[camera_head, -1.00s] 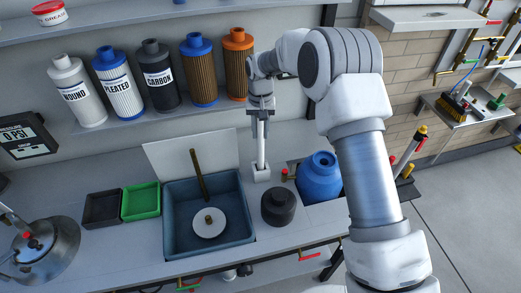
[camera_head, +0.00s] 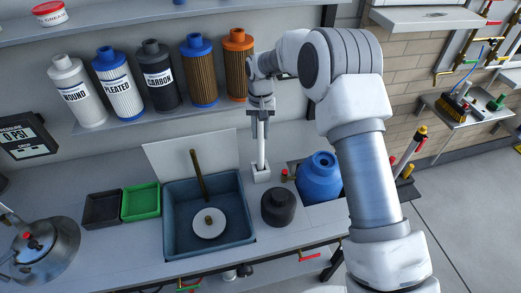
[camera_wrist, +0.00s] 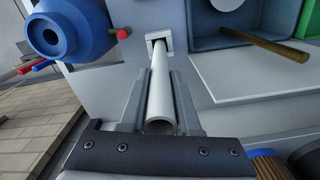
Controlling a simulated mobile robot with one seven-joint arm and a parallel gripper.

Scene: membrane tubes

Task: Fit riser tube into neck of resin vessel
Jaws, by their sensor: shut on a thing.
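The riser tube (camera_head: 261,150) is white and stands upright, its lower end at a small white square holder (camera_head: 261,173) on the counter. My gripper (camera_head: 261,116) is shut on the tube's upper part. In the wrist view the tube (camera_wrist: 160,98) runs between the two grey fingers (camera_wrist: 160,84), with its open end nearest the camera. Its far end meets the white holder (camera_wrist: 154,36). The blue resin vessel (camera_head: 318,180) stands just right of the holder, its neck up. It also shows in the wrist view (camera_wrist: 62,32) at upper left. The inside of the neck is hard to see.
A black round vessel (camera_head: 278,207) sits in front of the holder. A sink (camera_head: 177,236) with a brown rod (camera_head: 198,175) is to the left. Filter cartridges (camera_head: 160,76) line the shelf behind my gripper. A red-handled fitting (camera_head: 287,176) lies between holder and blue vessel.

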